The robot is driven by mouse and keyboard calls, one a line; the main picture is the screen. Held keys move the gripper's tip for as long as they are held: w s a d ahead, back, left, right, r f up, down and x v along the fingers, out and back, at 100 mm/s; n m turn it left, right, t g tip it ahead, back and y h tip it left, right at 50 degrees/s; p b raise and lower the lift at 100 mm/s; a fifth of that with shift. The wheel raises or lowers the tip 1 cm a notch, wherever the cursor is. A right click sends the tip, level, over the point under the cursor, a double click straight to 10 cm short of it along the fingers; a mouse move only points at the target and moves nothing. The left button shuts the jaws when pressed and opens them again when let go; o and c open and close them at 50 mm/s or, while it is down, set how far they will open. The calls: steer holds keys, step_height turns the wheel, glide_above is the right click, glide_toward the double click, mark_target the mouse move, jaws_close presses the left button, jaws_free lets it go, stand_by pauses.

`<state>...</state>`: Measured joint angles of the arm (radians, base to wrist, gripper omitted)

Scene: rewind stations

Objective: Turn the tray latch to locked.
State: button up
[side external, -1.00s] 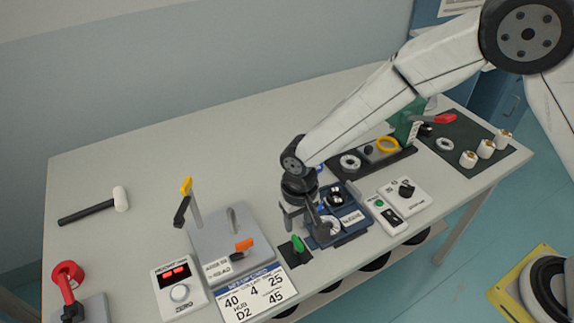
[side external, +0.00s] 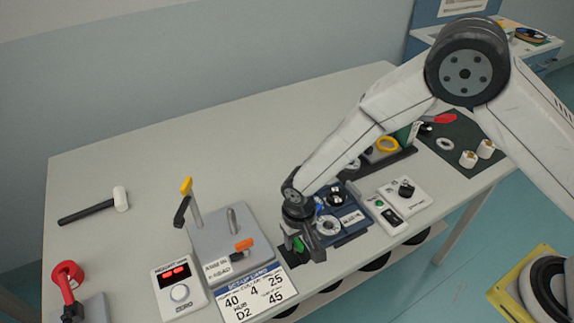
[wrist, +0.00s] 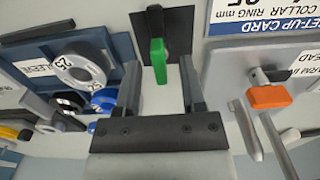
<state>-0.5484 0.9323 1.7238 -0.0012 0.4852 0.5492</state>
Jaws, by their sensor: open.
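The latch is a green handle (wrist: 158,60) on a dark square plate (wrist: 178,30), beside the blue tray. In the side external view the green handle (side external: 299,244) shows only partly behind my gripper (side external: 306,252). In the wrist view my gripper (wrist: 159,82) is open, with one finger on each side of the handle's near end. A gap shows on both sides, and I cannot tell whether either finger touches it.
An orange handle (side external: 244,245) sits on a grey plate with upright posts, left of my gripper. A set-up card (side external: 255,293) lies in front. A switch box (side external: 392,217) stands right of the tray.

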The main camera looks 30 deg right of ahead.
steer(key=shift+f, duration=0.2)
jaws_close()
